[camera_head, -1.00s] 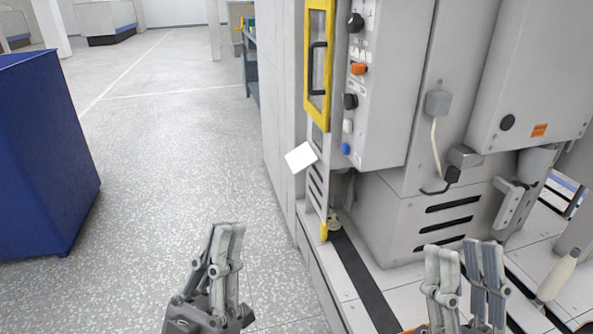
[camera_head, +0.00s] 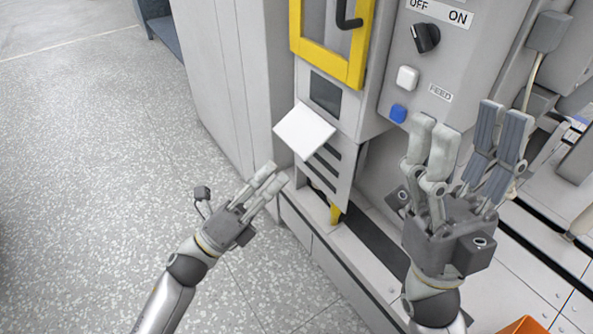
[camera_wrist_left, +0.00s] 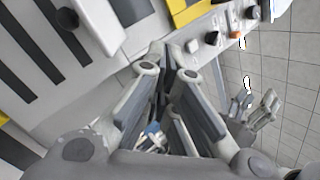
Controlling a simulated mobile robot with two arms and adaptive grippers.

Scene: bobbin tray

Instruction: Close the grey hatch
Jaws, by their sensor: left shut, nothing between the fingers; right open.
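A pale flap (camera_head: 304,130), which I take to be the grey hatch, juts out tilted from the machine's front panel, below a dark rectangular opening (camera_head: 326,93). The hatch stands open. It seems to show at the upper left of the left wrist view (camera_wrist_left: 103,22), near the dark slots. My left gripper (camera_head: 269,175) is shut and empty, just below and left of the hatch in the head view, apparently apart from it. My right gripper (camera_head: 465,130) is open and empty, in front of the control panel to the right.
A yellow-framed door (camera_head: 328,62) with a black handle is above the opening. The control panel (camera_head: 440,50) has a black knob, a white button and a blue button. Slots lie below the hatch. Grey speckled floor (camera_head: 90,170) is free on the left.

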